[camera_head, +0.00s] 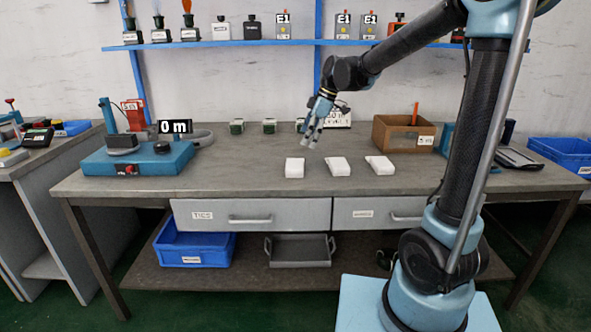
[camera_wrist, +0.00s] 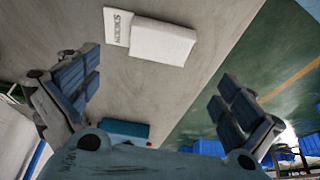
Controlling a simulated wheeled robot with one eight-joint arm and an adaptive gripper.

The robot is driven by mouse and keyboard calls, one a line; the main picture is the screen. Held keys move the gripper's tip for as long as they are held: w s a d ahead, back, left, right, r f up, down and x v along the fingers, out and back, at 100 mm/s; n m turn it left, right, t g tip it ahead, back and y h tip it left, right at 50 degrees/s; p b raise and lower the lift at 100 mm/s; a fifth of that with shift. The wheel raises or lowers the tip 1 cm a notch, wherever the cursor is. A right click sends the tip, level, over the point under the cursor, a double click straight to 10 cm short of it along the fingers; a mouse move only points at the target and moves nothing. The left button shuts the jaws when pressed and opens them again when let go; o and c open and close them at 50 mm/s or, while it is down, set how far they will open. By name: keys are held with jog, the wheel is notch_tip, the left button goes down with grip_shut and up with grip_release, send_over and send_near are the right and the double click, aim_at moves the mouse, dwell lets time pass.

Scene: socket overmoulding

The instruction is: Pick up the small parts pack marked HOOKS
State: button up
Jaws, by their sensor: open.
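Three small white packs lie in a row on the workbench in the head view: a left one (camera_head: 295,168), a middle one (camera_head: 338,166) and a right one (camera_head: 380,165). Their markings cannot be read there. In the wrist view, one white pack (camera_wrist: 162,42) shows near the top, its label flap reading HOOKS upside down. It appears to be the left one of the row. My gripper (camera_head: 310,138) is above the bench, just behind and above the left and middle packs. Its fingers are spread and empty in the wrist view (camera_wrist: 155,95), with the pack beyond them.
A blue test device (camera_head: 137,158) stands at the bench's left, a brown box (camera_head: 403,136) at the back right. The bench top (camera_head: 240,178) in front of and left of the packs is clear. A blue shelf (camera_head: 230,43) hangs above.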

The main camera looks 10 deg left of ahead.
aim_at(296, 164)
jog(key=shift+x, duration=5.15)
jog(key=shift+d, duration=0.1)
jog(key=c, duration=0.9)
